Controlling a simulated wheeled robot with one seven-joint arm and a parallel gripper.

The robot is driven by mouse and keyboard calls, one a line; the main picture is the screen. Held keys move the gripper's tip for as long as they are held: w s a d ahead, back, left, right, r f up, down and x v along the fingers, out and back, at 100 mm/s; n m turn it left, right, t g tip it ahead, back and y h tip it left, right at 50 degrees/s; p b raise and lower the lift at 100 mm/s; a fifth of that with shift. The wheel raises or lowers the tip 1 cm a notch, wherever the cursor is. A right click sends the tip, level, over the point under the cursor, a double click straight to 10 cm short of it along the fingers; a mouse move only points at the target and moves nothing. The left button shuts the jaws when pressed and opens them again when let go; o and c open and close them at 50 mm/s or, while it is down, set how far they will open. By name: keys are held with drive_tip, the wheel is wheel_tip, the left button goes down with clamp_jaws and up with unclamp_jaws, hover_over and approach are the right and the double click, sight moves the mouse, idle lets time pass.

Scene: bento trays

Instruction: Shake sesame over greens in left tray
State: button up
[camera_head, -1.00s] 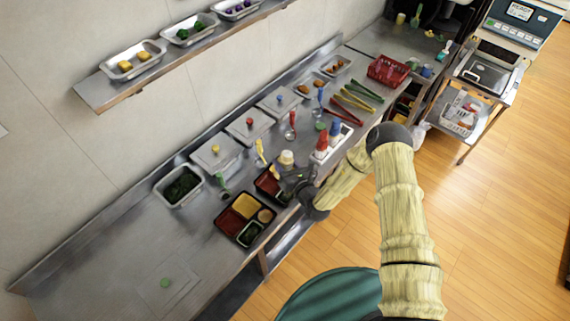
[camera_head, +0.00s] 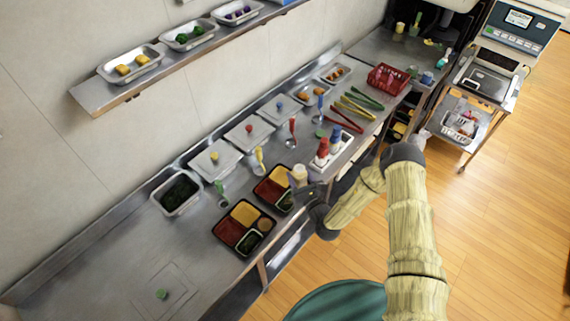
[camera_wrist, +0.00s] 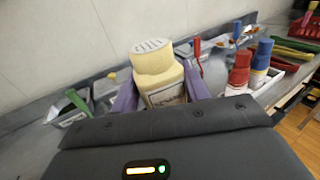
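The sesame shaker (camera_wrist: 158,75), a cream bottle with a perforated top and a label, stands between the purple fingers of my gripper (camera_wrist: 160,92) in the wrist view. My gripper is shut on it. The right tray (camera_head: 262,194) has a similar layout, partly hidden by my gripper.
Red and blue bottles (camera_head: 322,150) stand in a white holder right of my gripper. Behind the trays are a steel pan of greens (camera_head: 179,193) and several lidded pans with coloured-handle utensils. The counter's left end (camera_head: 110,270) is mostly clear.

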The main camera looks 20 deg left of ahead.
drive_tip(key=s+d+f+m+t+h+b, duration=0.1)
drive_tip(key=d+f+h+b, duration=0.3)
drive_tip(key=d, duration=0.6)
drive_tip(key=s+d+f+m+t+h+b, duration=0.2)
drive_tip(key=d+f+m+h+b, duration=0.1)
drive_tip(key=d, duration=0.6)
drive_tip(key=s+d+f+m+t+h+b, duration=0.1)
drive_tip(key=d+f+m+h+b, duration=0.3)
drive_tip(key=d, duration=0.6)
wheel_tip(320, 180, down, 3)
drive_tip(key=shift+s+d+t+h+b, duration=0.15)
drive_tip(key=shift+d+t+h+b, duration=0.2)
drive_tip(key=shift+b, duration=0.9)
